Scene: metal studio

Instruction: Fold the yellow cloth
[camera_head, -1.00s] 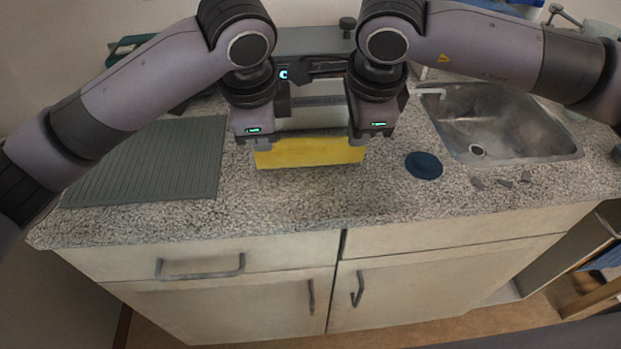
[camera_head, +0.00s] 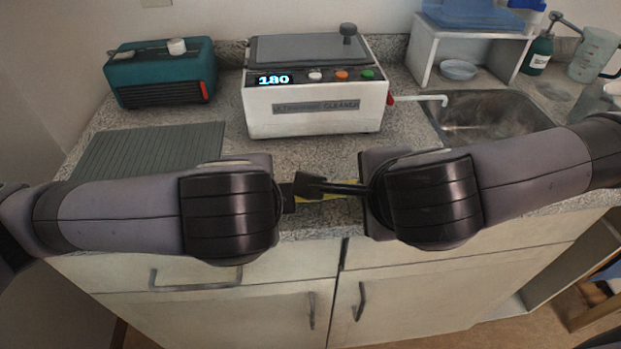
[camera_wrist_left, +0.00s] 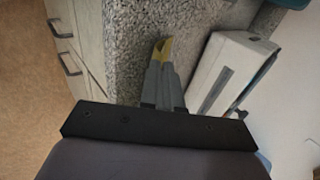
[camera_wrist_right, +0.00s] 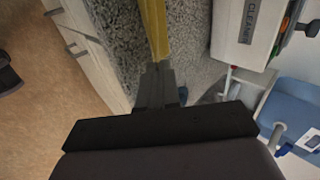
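The yellow cloth (camera_head: 322,197) is mostly hidden in the head view; only a thin strip shows between and behind my two wrists. In the left wrist view a small corner of the cloth (camera_wrist_left: 165,47) shows at the tips of my left gripper (camera_wrist_left: 161,64), whose fingers are closed on it. In the right wrist view the cloth (camera_wrist_right: 155,25) is a narrow band running away from the tips of my right gripper (camera_wrist_right: 157,68), also closed on it.
A white ultrasonic cleaner (camera_head: 316,121) stands behind the cloth on the speckled counter. A ridged grey mat (camera_head: 150,152) lies at left, with a teal device (camera_head: 160,80) behind it. A sink (camera_head: 490,115) and a white stand (camera_head: 468,50) are at right.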

